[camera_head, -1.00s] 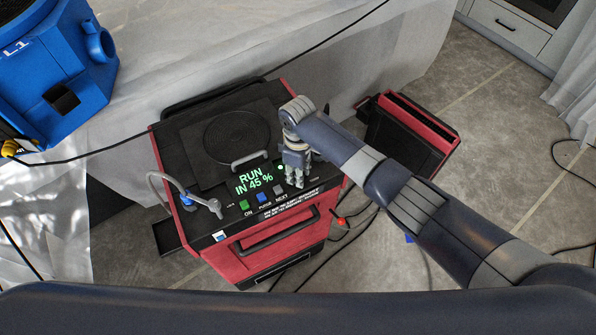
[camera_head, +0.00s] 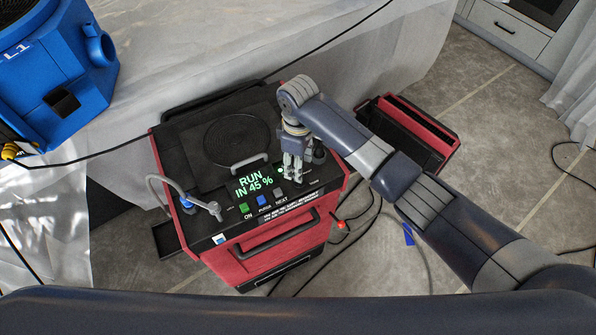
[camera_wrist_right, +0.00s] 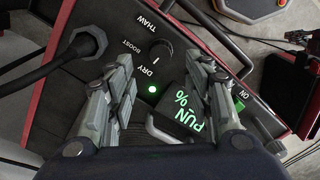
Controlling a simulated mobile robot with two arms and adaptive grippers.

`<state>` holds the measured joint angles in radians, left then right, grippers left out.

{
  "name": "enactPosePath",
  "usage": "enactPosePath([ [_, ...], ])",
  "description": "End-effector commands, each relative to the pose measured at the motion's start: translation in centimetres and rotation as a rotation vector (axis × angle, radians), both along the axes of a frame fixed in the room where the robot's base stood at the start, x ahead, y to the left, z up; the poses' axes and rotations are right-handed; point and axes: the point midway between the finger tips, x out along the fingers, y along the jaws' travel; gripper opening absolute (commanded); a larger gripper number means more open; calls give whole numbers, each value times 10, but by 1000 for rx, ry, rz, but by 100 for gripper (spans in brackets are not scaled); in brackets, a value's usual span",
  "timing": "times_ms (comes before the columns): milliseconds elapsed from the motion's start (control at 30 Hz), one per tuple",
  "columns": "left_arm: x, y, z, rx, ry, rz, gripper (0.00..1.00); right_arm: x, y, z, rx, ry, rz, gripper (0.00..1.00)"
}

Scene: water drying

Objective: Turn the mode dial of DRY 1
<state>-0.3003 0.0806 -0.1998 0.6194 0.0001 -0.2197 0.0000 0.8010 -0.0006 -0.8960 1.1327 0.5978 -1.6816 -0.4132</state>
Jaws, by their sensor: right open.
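The dryer (camera_head: 265,255) is a red and black machine whose lit screen (camera_head: 254,186) reads "RUN IN 45 %". My right gripper (camera_head: 294,176) points down over the right of its top panel. In the right wrist view its open fingers (camera_wrist_right: 165,68) are on either side of the black mode dial (camera_wrist_right: 161,53), with nothing held. The dial carries a white mark and has the labels DRY, BOOST and THAW around it. A green light (camera_wrist_right: 153,89) glows near DRY. I cannot tell whether the fingers touch the panel. In the head view the fingers hide the dial. My left gripper is out of view.
A black hose fitting (camera_wrist_right: 88,43) rises close beside one finger. A green ON button (camera_head: 244,208) and a blue button (camera_head: 263,201) line the front edge. A red-black box (camera_head: 420,130) is right.

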Motion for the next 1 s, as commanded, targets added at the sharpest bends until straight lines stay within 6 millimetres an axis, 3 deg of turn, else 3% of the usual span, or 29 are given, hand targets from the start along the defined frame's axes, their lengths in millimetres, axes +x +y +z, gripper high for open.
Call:
enactPosePath([
  [100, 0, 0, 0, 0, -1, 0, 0, 0, 0, 25, 2, -1, -1, 47],
  [333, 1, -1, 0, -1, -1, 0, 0, 0, 0, 52, 0, 1, -1, 47],
  [1000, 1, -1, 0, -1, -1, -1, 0, -3, 1, 54, 6, 4, -3, 47],
])
